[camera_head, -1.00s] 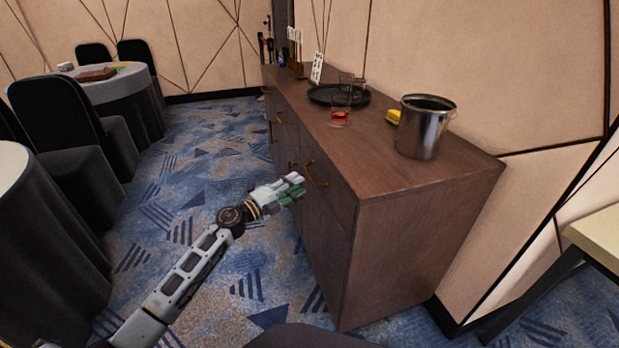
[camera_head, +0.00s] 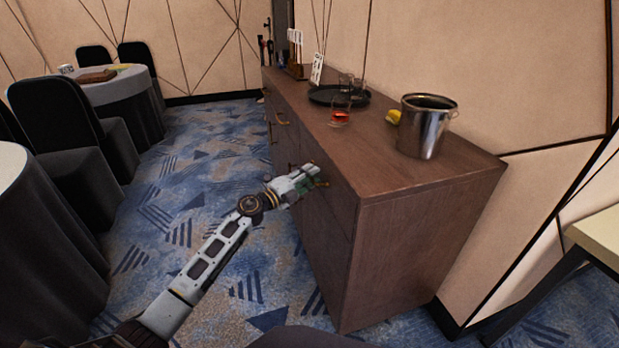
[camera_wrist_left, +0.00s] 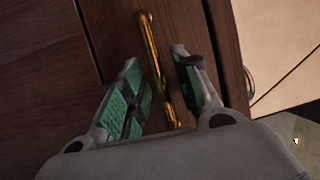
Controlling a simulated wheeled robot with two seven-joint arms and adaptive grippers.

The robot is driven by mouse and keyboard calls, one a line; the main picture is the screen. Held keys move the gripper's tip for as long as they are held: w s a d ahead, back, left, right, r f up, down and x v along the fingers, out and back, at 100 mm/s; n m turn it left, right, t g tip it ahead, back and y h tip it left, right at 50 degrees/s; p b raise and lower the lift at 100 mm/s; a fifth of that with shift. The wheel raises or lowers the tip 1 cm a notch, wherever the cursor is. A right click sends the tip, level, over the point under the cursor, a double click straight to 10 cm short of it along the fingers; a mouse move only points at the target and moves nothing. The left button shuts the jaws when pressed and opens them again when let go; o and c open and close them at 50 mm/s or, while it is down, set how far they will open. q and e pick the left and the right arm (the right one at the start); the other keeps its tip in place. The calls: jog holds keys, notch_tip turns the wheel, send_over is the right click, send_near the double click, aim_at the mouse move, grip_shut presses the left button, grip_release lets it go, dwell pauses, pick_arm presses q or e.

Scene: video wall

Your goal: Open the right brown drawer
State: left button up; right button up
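The brown sideboard (camera_head: 400,250) stands at the centre right, with its drawer fronts facing left. The right drawer (camera_head: 333,198) is its near upper one and looks closed. My left gripper (camera_head: 314,180) is at that drawer's handle. In the left wrist view the brass handle (camera_wrist_left: 154,65) runs between the two open green-padded fingers of the left gripper (camera_wrist_left: 160,90), with gaps visible on both sides. In the head view the gripper hides most of the handle. My right gripper is in neither view.
Round tables and dark chairs (camera_head: 65,115) stand at the left. Open carpet (camera_head: 190,190) lies between.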

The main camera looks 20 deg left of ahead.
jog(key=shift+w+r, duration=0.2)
pick_arm(q)
grip_shut()
dwell(0.4)
jog(key=s+a+p, duration=0.1)
jog(key=s+a, duration=0.6)
jog(key=a, duration=0.4)
jog(key=s+a+p, duration=0.2)
jog(key=s+a, duration=0.6)
jog(key=a, duration=0.3)
jog(key=shift+a, duration=0.3)
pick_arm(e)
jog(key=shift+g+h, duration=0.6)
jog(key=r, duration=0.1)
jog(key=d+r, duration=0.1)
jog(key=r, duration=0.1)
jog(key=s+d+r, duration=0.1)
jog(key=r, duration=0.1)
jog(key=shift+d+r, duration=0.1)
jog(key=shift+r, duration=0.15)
pick_arm(q)
jog(key=shift+s, duration=0.1)
